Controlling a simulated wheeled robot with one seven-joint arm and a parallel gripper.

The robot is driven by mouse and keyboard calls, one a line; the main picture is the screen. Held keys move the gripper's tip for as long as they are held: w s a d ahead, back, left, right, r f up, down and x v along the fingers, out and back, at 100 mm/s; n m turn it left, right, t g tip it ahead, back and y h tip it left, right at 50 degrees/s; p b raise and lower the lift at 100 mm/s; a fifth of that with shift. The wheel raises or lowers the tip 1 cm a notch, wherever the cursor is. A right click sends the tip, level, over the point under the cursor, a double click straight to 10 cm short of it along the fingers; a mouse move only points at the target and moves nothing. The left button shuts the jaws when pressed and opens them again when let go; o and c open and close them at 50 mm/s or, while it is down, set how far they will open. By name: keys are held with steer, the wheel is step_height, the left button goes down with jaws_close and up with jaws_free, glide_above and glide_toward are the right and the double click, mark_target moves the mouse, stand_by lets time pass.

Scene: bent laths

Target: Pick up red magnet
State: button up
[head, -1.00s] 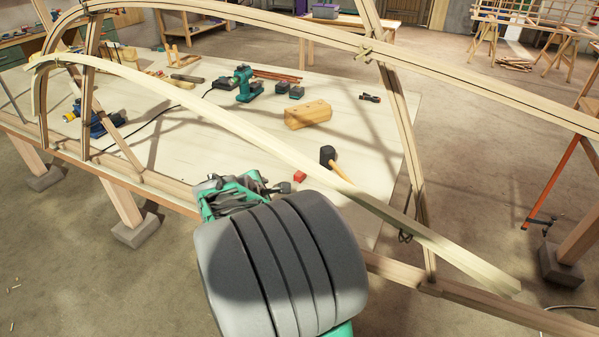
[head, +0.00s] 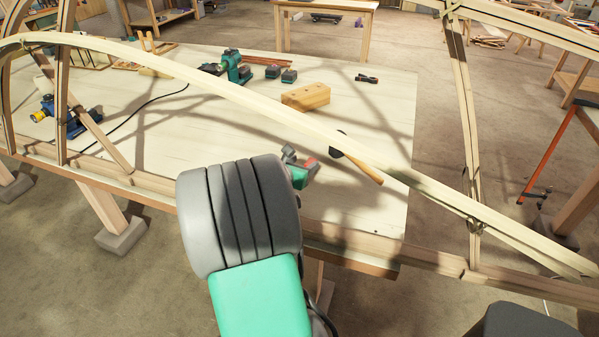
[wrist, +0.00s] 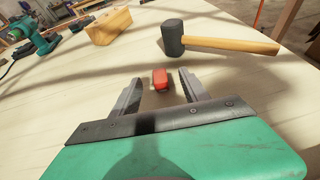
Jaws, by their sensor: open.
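The red magnet (wrist: 160,79) is a small red block lying on the pale tabletop. In the wrist view it sits ahead of and between the two fingers of my gripper (wrist: 157,88), which are apart with nothing held. In the head view my gripper (head: 299,161) is low over the table, under the long bent lath. A bit of red, the magnet (head: 309,161), shows beside the fingers there. My arm hides part of the gripper.
A black-headed mallet (wrist: 215,42) lies just beyond and right of the magnet; its handle (head: 362,170) passes under the bent lath (head: 255,107). A wooden block (head: 306,96) and a green drill (head: 233,66) lie farther back. The table's middle (head: 210,135) is clear.

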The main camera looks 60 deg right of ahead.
mark_target(310, 162)
steer(key=f, duration=0.1)
steer(key=f+b, duration=0.1)
steer(key=shift+w+f, duration=0.3)
steer(key=shift+w, duration=0.1)
steer(key=x, duration=0.7)
steer(key=shift+s+d, duration=0.2)
steer(key=shift+d, duration=0.2)
steer(key=shift+c, duration=0.4)
jaws_close()
